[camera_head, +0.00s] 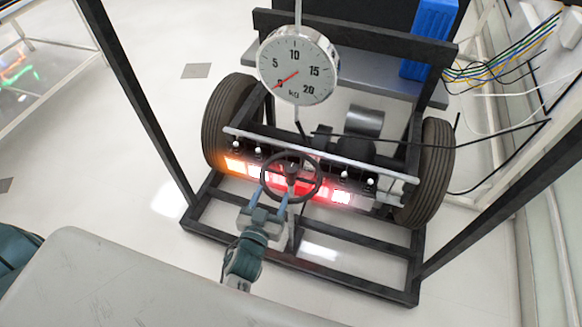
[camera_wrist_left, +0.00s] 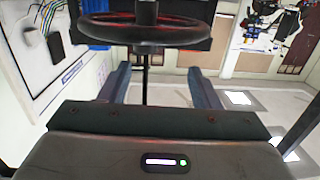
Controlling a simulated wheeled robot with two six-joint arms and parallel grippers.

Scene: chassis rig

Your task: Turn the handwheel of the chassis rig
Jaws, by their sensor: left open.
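The handwheel (camera_head: 291,173) is a dark ring with a hub at the front middle of the chassis rig (camera_head: 330,272). My left gripper (camera_head: 271,198) is at the near, lower-left side of the wheel, fingers pointing toward its rim. The fingers are open. In the left wrist view the handwheel (camera_wrist_left: 140,34) crosses the top, beyond the left gripper (camera_wrist_left: 160,78). A gap shows between the spread fingers with nothing gripped in it. I cannot tell whether a finger touches the rim. My right gripper is not in view.
A round dial scale (camera_head: 297,66) hangs above the wheel. Red and orange lights (camera_head: 250,172) glow behind it. Tyres (camera_head: 229,120) flank the rig, and dark posts (camera_head: 130,90) rise beside it. Cables (camera_head: 500,65) and a blue box (camera_head: 428,38) are at upper right.

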